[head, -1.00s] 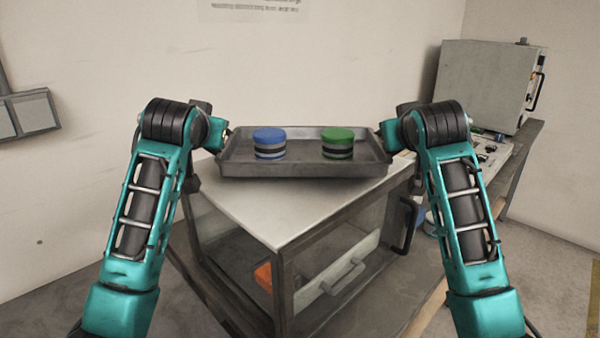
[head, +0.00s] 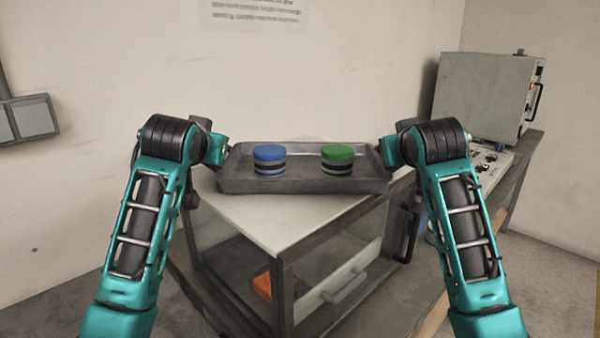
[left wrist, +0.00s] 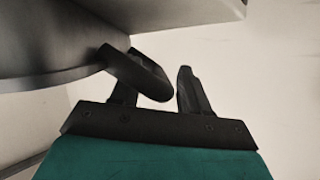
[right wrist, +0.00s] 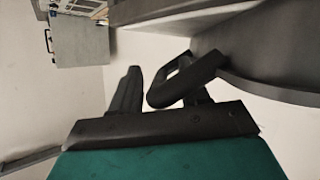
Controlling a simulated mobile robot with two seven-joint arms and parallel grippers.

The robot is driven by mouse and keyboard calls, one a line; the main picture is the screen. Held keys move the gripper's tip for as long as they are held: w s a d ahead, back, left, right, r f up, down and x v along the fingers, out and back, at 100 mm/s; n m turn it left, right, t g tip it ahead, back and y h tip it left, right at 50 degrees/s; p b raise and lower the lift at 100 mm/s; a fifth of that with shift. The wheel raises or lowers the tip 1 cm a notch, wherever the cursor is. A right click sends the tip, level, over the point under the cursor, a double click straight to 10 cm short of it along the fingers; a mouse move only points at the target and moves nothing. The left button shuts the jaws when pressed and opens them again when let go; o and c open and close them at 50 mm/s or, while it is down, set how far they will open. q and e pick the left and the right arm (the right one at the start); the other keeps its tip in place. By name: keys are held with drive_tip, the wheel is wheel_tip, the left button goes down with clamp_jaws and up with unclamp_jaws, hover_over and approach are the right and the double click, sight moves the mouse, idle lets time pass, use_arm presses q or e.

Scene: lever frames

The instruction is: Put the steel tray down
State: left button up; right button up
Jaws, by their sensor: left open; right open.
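The grey steel tray (head: 300,185) is level over the back of the white-topped cabinet (head: 275,220); I cannot tell for sure whether its base touches the top. A blue-lidded round tin (head: 269,160) and a green-lidded one (head: 337,159) stand upright in it. My left gripper (left wrist: 155,80) is open at the tray's left end, its fingers by the dark loop handle (left wrist: 140,72). My right gripper (right wrist: 160,80) is open at the right end, by the other handle (right wrist: 185,82). In the head view both grippers are mostly hidden behind my arms.
The cabinet has glass sides, a dark door handle (head: 407,235) and an orange object (head: 262,286) inside. A grey instrument box (head: 485,100) stands on a bench at the right. The front of the cabinet top is clear. A wall is close behind.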

drive_tip(key=shift+s+r, duration=0.2)
drive_tip(key=shift+s, duration=0.2)
use_arm(q)
drive_tip(key=v, duration=1.1)
drive_tip(key=shift+s, duration=0.3)
use_arm(e)
drive_tip(key=v, duration=1.1)
drive_tip(key=shift+s, duration=0.1)
